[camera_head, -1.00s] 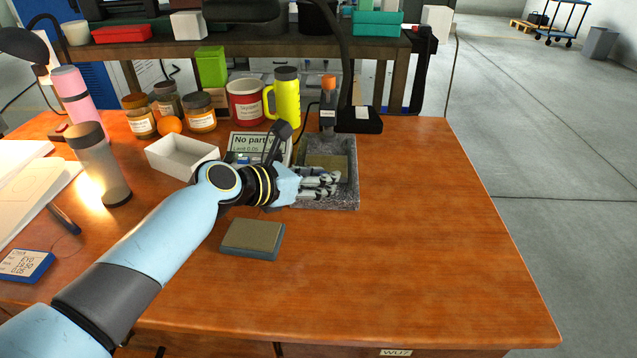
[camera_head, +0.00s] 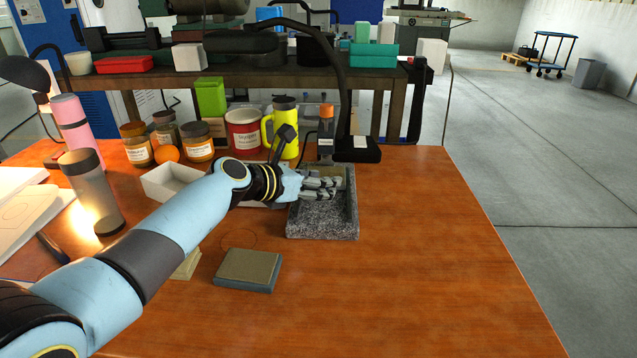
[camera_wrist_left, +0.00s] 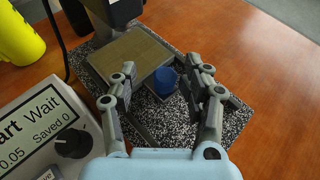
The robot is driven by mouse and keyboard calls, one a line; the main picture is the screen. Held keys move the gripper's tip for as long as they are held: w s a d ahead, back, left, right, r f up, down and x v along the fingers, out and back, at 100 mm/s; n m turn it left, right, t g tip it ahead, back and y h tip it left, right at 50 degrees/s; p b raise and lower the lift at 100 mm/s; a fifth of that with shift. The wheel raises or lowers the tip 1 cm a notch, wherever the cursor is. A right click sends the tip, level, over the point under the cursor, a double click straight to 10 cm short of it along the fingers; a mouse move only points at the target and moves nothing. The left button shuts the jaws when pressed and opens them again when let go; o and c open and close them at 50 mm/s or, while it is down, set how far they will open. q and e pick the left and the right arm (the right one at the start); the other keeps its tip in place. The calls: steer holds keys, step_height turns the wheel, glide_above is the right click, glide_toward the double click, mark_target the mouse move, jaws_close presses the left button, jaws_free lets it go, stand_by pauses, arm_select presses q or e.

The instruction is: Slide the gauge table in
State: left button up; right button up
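The gauge table is a tan plate (camera_wrist_left: 132,52) on a speckled granite base (camera_head: 322,222) between low rails. It lies at the far end of the base, close to the gauge stand (camera_wrist_left: 112,14). A blue round knob (camera_wrist_left: 165,81) is at its near side. My left gripper (camera_head: 322,188) is over the base, and in the left wrist view its open fingers (camera_wrist_left: 163,86) are on either side of the knob. A gap shows left of the knob; I cannot tell whether the right finger touches it. My arm hides part of the base's left side. My right gripper is out of view.
A readout box (camera_wrist_left: 45,125) showing "Wait" and "Saved 0" stands left of the base. A yellow flask (camera_head: 285,128), a lamp foot (camera_head: 358,150) and a white tray (camera_head: 170,182) are nearby. A grey-topped block (camera_head: 248,268) lies in front. The right side is clear.

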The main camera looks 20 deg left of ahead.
arm_select(q)
steer(key=shift+s, duration=0.2)
steer(key=v, duration=1.1)
steer(key=shift+s+r, duration=0.2)
steer(key=shift+r, duration=0.05)
steer(key=shift+a, duration=0.1)
